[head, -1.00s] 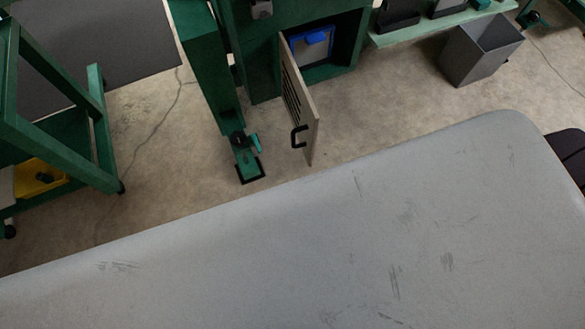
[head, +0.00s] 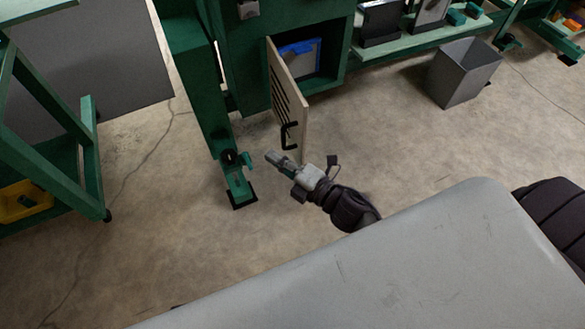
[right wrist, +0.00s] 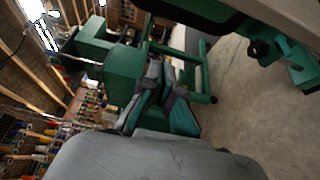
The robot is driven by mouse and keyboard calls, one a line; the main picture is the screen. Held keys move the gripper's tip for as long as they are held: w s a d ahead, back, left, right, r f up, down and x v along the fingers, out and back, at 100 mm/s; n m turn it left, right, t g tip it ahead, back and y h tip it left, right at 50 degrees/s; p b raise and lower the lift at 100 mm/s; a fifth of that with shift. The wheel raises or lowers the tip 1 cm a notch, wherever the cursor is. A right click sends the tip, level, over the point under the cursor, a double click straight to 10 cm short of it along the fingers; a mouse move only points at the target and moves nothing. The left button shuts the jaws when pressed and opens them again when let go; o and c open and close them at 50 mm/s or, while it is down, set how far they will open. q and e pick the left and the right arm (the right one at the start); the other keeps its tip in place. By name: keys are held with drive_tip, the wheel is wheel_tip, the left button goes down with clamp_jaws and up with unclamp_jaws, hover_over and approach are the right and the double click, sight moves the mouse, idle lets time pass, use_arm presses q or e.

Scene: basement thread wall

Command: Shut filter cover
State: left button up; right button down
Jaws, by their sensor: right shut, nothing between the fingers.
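The filter cover (head: 287,88) is a pale, slotted door standing open from a green cabinet. A black handle (head: 289,136) is on its outer face, near its free edge. Inside the opening is a blue-framed filter panel (head: 303,58). My right gripper (head: 270,158) is shut and empty, its tips just below and left of the handle in the head view. It looks apart from the handle, but the depth is hard to judge. My left gripper is in no view.
A green post with a foot (head: 240,190) stands left of the cover. A grey bin (head: 464,72) stands to the right, below a green shelf. A green cart (head: 84,170) is at the left. The concrete floor (head: 390,140) between cover and bin is clear.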

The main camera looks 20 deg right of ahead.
sight(284, 147)
drive_tip(key=w+d, duration=0.2)
drive_tip(key=d, duration=0.1)
drive_tip(key=shift+w, duration=0.3)
idle(0.3)
